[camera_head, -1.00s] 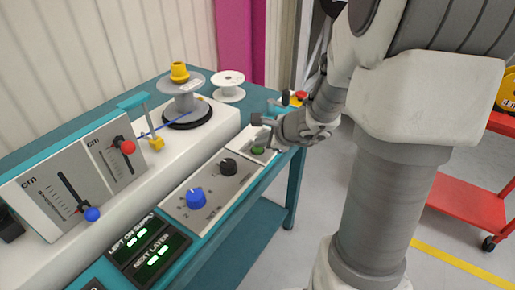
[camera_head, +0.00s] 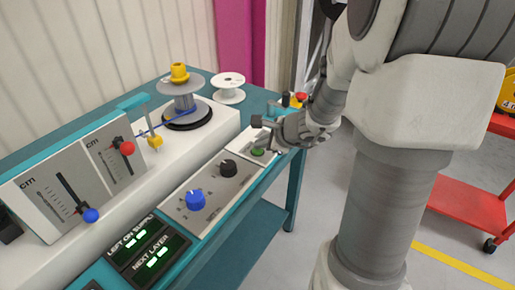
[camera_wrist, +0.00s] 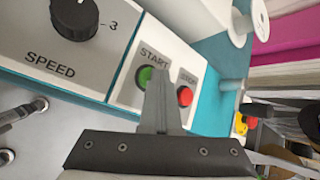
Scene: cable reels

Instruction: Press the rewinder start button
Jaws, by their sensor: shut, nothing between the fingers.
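The green START button (camera_head: 257,152) sits on the grey control panel at the far end of the rewinder. It also shows in the wrist view (camera_wrist: 144,74), beside a red button (camera_wrist: 184,96). My gripper (camera_wrist: 157,72) is shut and empty, its fingertips at the START button and covering part of it in the wrist view. In the head view my gripper (camera_head: 268,140) is at the panel's far end, close to the green button; I cannot tell whether it touches. The take-up reel (camera_head: 180,82) stands on its dark base with blue cable on its core.
A black speed knob (camera_head: 228,168) and a blue knob (camera_head: 195,200) stand on the same panel. An empty white reel (camera_head: 228,84) lies behind. A red-topped yellow button box (camera_head: 299,99) stands at the table's far corner. A red cart (camera_head: 470,205) is at right.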

